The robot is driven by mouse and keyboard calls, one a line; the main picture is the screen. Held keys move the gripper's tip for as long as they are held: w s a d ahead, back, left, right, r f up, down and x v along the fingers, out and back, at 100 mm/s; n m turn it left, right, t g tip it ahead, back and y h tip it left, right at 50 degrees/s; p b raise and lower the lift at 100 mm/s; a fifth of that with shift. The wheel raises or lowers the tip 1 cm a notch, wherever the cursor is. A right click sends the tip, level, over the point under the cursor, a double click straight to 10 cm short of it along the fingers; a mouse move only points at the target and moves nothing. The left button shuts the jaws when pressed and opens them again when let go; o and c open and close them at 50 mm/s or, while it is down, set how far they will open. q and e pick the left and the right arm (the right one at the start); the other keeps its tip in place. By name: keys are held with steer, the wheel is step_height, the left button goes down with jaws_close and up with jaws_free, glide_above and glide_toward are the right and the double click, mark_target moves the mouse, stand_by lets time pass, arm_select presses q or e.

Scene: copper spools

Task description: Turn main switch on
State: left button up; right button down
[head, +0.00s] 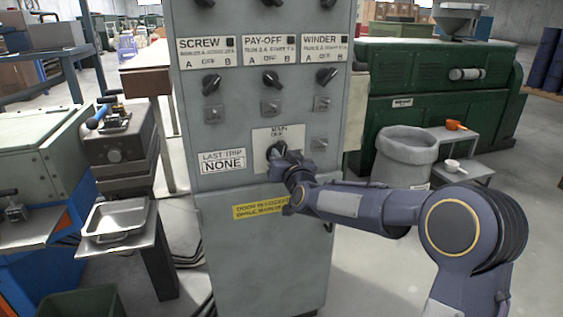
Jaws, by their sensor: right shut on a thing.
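The main switch (273,149) is a dark rotary knob on a pale plate marked MAIN, OFF, low on the upper door of a grey control cabinet (260,245). My right gripper (278,156) is at the knob, shut on it, and covers much of it. The knob's exact angle is hard to tell behind the gripper. A label left of it reads LAST TRIP NONE (222,162). My left gripper is not in view.
Above are SCREW, PAY-OFF (270,50) and WINDER selector knobs. A yellow warning label (261,207) is below. A steel tray (117,219) stands at left; a grey bin (405,150) and green machine (430,90) at right. Floor at lower right is clear.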

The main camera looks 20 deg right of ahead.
steer(key=shift+d+f+m+b, duration=0.25)
steer(key=shift+m+b, duration=1.45)
steer(key=shift+m, duration=0.85)
steer(key=shift+d+f+m+b, duration=0.1)
steer(key=shift+f+m+b, duration=0.15)
steer(key=shift+m+b, duration=1.9)
steer(key=shift+d+f+m+b, duration=0.25)
steer(key=shift+m+b, duration=0.95)
steer(key=shift+m, duration=1.8)
steer(key=c, duration=1.3)
jaws_free()
steer(key=shift+s+d, duration=0.1)
steer(key=shift+s, duration=3.8)
steer(key=shift+s, duration=0.1)
